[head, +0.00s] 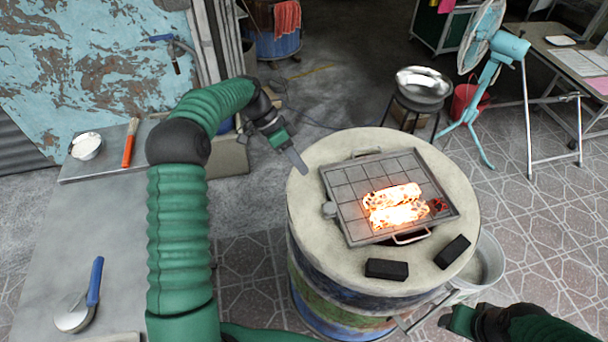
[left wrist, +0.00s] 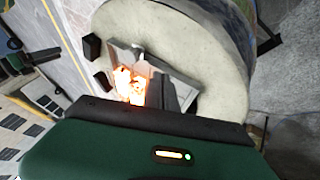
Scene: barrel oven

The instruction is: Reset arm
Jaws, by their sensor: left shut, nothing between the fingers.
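My left arm comes in from the left in the head view, bent at the elbow. My left gripper (head: 296,160) is shut and empty, just beyond the upper left rim of the barrel oven (head: 312,212). In the left wrist view the shut fingers (left wrist: 165,95) point toward the oven top (left wrist: 208,40). My right gripper (head: 445,322) is low at the right of the head view, in front of the oven. Its fingers are too small and dark to read.
A grate (head: 345,180) with glowing coals (head: 397,207) sits on the oven. Two black blocks (head: 387,269) (head: 452,252) lie on its near rim. A side table at left holds a white bowl (head: 86,147), an orange-handled brush (head: 128,150) and a blue-handled tool (head: 94,282). A fan (head: 485,75) stands behind.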

